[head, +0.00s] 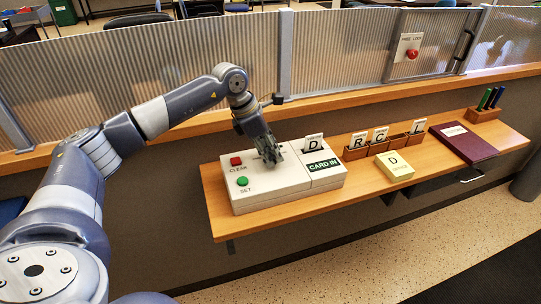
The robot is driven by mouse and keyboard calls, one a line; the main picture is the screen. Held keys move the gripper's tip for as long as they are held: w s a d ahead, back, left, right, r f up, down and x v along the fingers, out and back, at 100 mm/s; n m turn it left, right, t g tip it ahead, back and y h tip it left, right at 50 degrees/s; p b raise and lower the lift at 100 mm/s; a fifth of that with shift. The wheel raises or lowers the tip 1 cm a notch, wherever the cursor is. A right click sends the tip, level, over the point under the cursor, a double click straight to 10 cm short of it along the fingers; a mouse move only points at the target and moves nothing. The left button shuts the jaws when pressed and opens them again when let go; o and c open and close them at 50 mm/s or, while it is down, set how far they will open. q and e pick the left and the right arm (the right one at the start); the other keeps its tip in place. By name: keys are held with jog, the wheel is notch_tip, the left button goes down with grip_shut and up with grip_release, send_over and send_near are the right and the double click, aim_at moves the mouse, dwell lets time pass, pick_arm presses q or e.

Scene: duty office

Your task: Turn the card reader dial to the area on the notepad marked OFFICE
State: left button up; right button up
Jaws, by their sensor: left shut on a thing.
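The card reader (270,198) is a cream box on the wooden shelf. It has a red CLEAR button (236,161), a green SET button (242,181) and a green CARD IN label (322,165). A card marked D (313,143) stands upright in its slot. My left gripper (269,158) reaches down onto the reader's top, right of the buttons, and is shut on what appears to be the dial, mostly hidden by the fingers. The dial's setting cannot be read. The yellow notepad (394,166) shows a large D; its smaller writing is unreadable. My right gripper is out of view.
A wooden rack (365,153) behind the notepad holds cards, among them R and C. A maroon book (463,142) and a pen holder (484,114) stand at right. A ribbed screen with a red button (412,54) rises behind the shelf (300,208).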

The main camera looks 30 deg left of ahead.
pick_arm(q)
jog(key=shift+w+r+m, duration=0.1)
jog(key=shift+m, duration=0.5)
jog(key=shift+h, duration=0.3)
jog(key=o, duration=1.1)
jog(key=shift+c, duration=0.2)
jog(key=shift+a, duration=0.1)
jog(key=v, duration=1.2)
jog(key=shift+w, duration=0.15)
